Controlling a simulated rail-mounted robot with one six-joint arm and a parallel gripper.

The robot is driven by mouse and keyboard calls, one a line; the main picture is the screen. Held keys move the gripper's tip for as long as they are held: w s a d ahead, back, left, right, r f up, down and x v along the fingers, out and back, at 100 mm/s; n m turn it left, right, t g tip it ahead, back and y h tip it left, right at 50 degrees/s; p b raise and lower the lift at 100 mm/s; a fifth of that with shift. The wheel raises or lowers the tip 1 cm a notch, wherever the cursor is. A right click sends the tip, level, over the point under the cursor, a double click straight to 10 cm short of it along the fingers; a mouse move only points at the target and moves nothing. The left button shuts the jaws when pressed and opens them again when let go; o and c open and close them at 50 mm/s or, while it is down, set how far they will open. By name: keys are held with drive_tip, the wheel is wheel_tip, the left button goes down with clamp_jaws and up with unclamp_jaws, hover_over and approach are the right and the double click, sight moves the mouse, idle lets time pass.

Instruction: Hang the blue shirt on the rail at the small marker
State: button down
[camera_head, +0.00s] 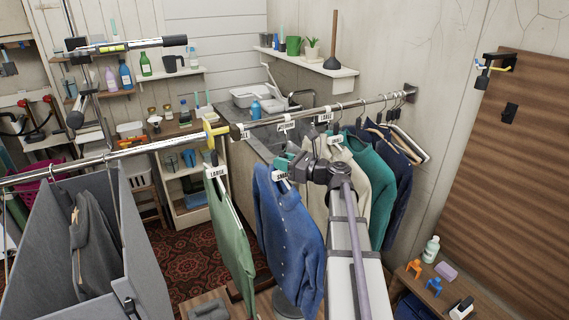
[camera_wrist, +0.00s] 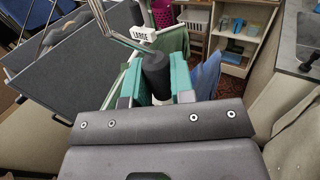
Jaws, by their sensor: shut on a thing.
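The blue shirt (camera_head: 288,225) hangs below my gripper (camera_head: 286,164), apart from the rail (camera_head: 285,118), on a hanger with a white tag (camera_head: 281,175) that seems to read SMALL. In the wrist view my gripper (camera_wrist: 154,84) has its teal fingers closed around a dark cylinder (camera_wrist: 156,72), apparently the hanger's grip. Part of the blue shirt (camera_wrist: 206,76) shows beyond them. Several white size markers sit along the rail, such as one (camera_head: 286,126) and another (camera_head: 325,117); their lettering is too small to read surely.
A green shirt (camera_head: 229,235) with a LARGE tag (camera_head: 217,172) hangs left of the blue shirt. Beige (camera_head: 350,195), teal (camera_head: 373,185) and dark navy garments (camera_head: 402,185) crowd the right. A grey bin (camera_head: 140,260) with a dark garment stands left.

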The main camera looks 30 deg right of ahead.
drive_tip(key=shift+w+d, duration=0.15)
drive_tip(key=shift+w, duration=7.3)
drive_tip(key=shift+w+f, duration=0.15)
drive_tip(key=shift+f, duration=0.05)
drive_tip(key=shift+f+b, duration=0.45)
drive_tip(key=shift+b, duration=0.2)
drive_tip(key=shift+r+p, duration=0.75)
drive_tip(key=shift+f, duration=0.2)
drive_tip(key=shift+f+b, duration=0.6)
drive_tip(key=shift+b, duration=0.2)
drive_tip(key=shift+f, duration=0.15)
